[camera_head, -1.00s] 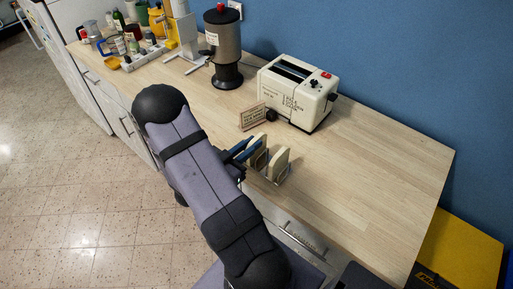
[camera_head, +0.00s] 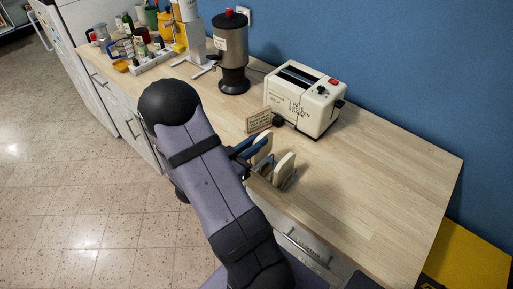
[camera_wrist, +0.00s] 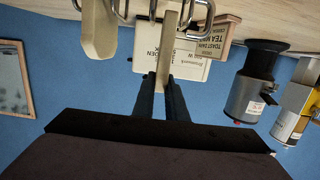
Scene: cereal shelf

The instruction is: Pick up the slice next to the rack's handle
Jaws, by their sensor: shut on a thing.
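A pale slice (camera_wrist: 169,35) stands upright between the fingers of my gripper (camera_wrist: 164,88) in the wrist view, which looks upside down. The gripper is shut on this slice near its edge. In the head view the held slice (camera_head: 263,148) is beside my gripper (camera_head: 248,148) and partly hidden by it. A second slice (camera_wrist: 98,30) stands apart to one side, untouched; it also shows in the head view (camera_head: 284,168). Both are at the wire rack (camera_wrist: 203,20) near the counter's front edge. I cannot make out clearly where the rack's handle is.
A cream toaster (camera_head: 304,103) stands behind the rack, with a small sign (camera_head: 259,121) beside it. A dark grinder-like machine (camera_head: 232,55) and several bottles and jars are farther left. The wooden counter (camera_head: 385,165) is clear on the right.

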